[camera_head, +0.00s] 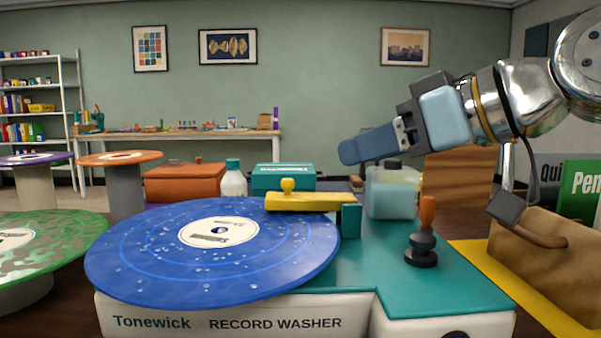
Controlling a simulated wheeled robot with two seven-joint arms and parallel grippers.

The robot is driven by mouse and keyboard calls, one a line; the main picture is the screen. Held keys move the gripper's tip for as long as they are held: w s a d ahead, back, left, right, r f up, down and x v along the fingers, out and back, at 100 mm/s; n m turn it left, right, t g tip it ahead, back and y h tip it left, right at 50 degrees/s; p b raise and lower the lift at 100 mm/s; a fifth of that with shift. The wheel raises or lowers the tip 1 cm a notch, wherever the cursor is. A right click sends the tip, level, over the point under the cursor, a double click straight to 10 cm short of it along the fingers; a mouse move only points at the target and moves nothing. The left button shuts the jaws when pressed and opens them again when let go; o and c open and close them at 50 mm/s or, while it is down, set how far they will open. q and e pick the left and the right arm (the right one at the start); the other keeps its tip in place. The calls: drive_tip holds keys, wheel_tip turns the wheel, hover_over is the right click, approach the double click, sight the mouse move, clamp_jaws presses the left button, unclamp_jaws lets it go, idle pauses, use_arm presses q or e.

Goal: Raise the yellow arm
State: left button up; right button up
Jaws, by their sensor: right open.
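The yellow arm (315,203) lies level over the right part of the blue record (150,250), with a round yellow knob (288,186) on top near its left end. Its right end meets a teal post (350,221) on the record washer (430,262). Water drops dot the record. My right gripper (352,152) is open and empty, above and to the right of the knob, pointing left. One blue finger largely hides the other. My left gripper is out of view.
A bottle of pale liquid (392,195) stands behind the washer's deck, below my right gripper. A black stamp-like piece with an orange handle (424,240) stands on the deck. A white bottle (233,180) and a teal box (283,177) are behind. A paper bag (545,265) is at right.

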sight(288, 179)
drive_tip(key=x, duration=0.4)
drive_tip(key=b+x, duration=0.1)
drive_tip(key=x, duration=0.4)
drive_tip(key=b+x, duration=0.1)
drive_tip(key=x, duration=0.3)
drive_tip(key=shift+a+f, duration=0.1)
drive_tip(key=shift+f, duration=0.25)
drive_tip(key=shift+c, duration=0.2)
drive_tip(key=shift+s, duration=0.1)
clamp_jaws()
